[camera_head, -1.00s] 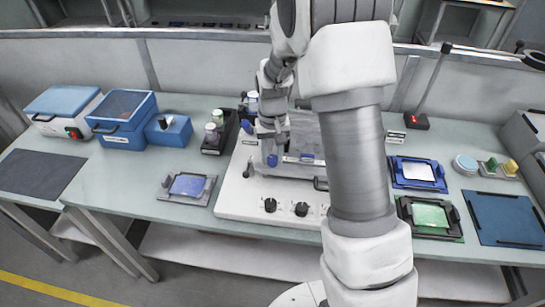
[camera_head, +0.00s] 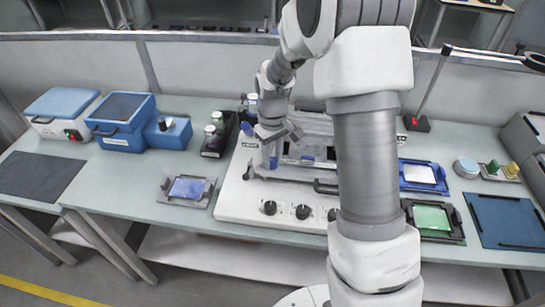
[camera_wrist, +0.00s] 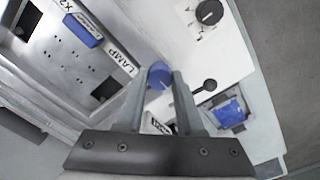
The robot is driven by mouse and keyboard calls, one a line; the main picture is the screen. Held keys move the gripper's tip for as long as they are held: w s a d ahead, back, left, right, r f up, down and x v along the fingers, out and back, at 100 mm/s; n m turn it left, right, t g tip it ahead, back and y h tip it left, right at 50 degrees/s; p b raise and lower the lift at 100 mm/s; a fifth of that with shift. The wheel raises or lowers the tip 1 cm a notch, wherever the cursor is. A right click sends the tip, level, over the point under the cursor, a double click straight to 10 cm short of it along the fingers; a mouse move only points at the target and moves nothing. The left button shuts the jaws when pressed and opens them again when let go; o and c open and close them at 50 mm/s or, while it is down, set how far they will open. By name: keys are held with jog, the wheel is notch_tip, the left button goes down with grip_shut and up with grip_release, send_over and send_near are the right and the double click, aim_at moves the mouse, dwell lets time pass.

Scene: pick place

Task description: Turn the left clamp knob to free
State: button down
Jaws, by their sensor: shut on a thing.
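A blue round clamp knob (camera_wrist: 159,75) sits between the two finger ends of my gripper (camera_wrist: 158,84) in the wrist view. My gripper is shut on it. In the head view my gripper (camera_head: 271,145) reaches down over the left side of the white machine (camera_head: 236,198), and the blue knob (camera_head: 273,162) shows just below the fingers. The fingers hide part of the knob, and I cannot read its turn position. A black ball-ended lever (camera_wrist: 210,86) stands close to the right finger in the wrist view.
Several black dials (camera_head: 270,208) line the machine's front, with a black handle (camera_head: 325,187) above them. A tray with a blue plate (camera_head: 187,188) lies left of the machine. A bottle rack (camera_head: 212,140) stands behind it. My arm hides the machine's right side.

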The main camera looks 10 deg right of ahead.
aim_at(272, 160)
jog(key=c, duration=0.5)
grip_release()
jog(key=shift+c, duration=0.2)
notch_tip(272, 160, up, 18)
jog(key=p, duration=0.1)
jog(key=shift+f, duration=0.25)
